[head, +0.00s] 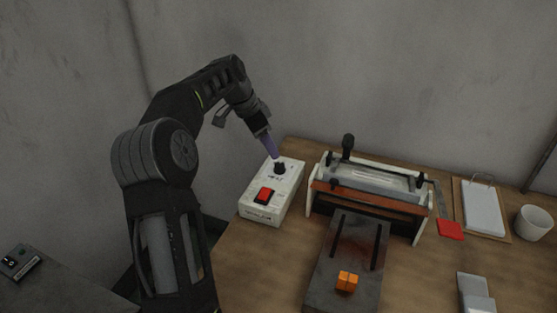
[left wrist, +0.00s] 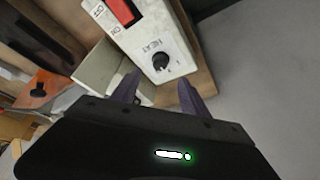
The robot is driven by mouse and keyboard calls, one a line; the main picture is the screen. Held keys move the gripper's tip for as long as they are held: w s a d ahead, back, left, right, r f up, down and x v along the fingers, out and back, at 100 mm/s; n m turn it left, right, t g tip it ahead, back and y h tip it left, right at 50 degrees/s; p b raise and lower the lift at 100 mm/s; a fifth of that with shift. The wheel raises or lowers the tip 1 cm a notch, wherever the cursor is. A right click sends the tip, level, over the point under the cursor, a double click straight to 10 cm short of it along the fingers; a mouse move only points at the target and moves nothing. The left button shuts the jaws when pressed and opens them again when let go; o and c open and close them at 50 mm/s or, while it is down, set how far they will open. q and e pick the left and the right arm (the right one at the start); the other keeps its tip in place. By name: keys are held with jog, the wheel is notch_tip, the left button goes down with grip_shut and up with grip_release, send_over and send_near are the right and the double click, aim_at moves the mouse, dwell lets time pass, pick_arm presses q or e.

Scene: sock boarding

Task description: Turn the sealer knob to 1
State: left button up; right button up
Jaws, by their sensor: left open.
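The sealer's control box (head: 259,208) is a white box on the wooden table, with a red switch (head: 265,195) and a black knob (head: 280,167) on its top. The left wrist view shows the knob (left wrist: 160,61) beside the word HEAT, and the red switch (left wrist: 122,12) beside ON and OFF. My left gripper (head: 272,148) points down at the knob from above and behind. In the left wrist view its purple fingers (left wrist: 160,88) are apart, with the knob ahead of the gap between them. I cannot read the knob's setting. My right gripper is not in view.
The sealer (head: 370,190) with its clear cover and upright black handle stands right of the box. A red pad (head: 450,230), a clipboard (head: 482,207) and a white cup (head: 533,222) lie to the right.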

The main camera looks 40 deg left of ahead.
aim_at(279, 164)
pick_arm(q)
jog(key=x, duration=0.7)
jog(key=shift+w+d+f+p, duration=0.1)
jog(key=shift+f+p, duration=0.2)
jog(key=shift+p, duration=0.1)
grip_shut()
